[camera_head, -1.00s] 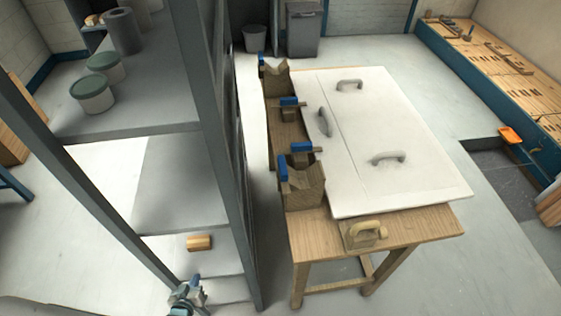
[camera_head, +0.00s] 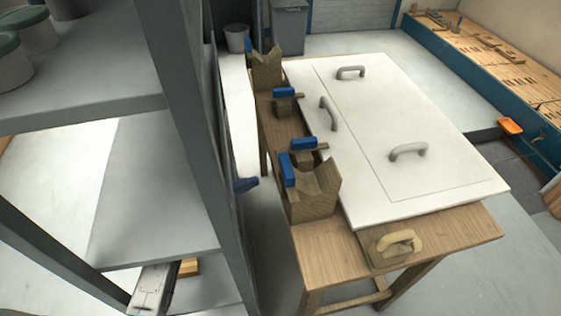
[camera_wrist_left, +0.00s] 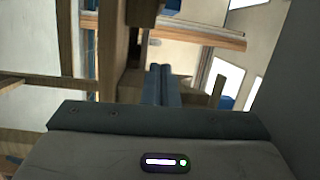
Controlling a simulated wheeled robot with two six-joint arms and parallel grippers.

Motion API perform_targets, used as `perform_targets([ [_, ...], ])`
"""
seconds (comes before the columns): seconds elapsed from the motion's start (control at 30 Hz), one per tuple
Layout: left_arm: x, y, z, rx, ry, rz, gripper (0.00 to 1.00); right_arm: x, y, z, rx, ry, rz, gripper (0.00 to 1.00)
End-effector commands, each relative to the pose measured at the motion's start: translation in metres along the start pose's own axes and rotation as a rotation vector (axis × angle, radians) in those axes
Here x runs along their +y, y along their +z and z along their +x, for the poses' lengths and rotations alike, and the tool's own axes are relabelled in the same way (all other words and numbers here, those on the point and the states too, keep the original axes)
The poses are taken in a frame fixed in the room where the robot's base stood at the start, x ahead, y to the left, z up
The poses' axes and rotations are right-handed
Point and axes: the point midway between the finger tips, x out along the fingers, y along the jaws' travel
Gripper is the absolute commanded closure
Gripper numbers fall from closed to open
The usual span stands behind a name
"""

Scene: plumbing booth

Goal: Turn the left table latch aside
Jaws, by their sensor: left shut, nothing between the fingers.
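Several blue-ended latches sit along the left side of the wooden table: a near upright one (camera_head: 288,170), one beside it lying level (camera_head: 304,144), a farther level one (camera_head: 284,92) and a far one by the back block (camera_head: 249,46). I cannot tell which is the left table latch. My left gripper (camera_head: 246,184) shows its blue tip past the grey shelf post, left of the near latch and apart from it. In the left wrist view the gripper (camera_wrist_left: 161,85) has its two fingers together, empty. My right gripper is not in view.
A white panel (camera_head: 440,165) with grey handles covers most of the table (camera_head: 330,248). Notched wooden blocks (camera_head: 318,205) stand on its left edge. A grey shelf (camera_head: 160,200) with a post (camera_head: 190,130) stands close on the left. A wooden float (camera_head: 392,247) lies at the front.

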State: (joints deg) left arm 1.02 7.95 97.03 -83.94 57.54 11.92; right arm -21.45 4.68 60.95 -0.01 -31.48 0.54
Motion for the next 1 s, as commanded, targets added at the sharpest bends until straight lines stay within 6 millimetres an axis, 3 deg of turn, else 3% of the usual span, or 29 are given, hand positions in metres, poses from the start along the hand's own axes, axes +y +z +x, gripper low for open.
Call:
perform_targets([
  [0.27,0.0,-0.002,0.016,0.024,0.045,0.074,1.0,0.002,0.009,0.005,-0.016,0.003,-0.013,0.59],
  [0.7,0.003,-0.004,0.105,0.025,0.044,0.069,1.0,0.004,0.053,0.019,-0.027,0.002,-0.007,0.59],
  [1.0,0.004,0.032,0.113,0.022,0.048,0.072,1.0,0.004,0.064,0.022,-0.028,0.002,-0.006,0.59],
])
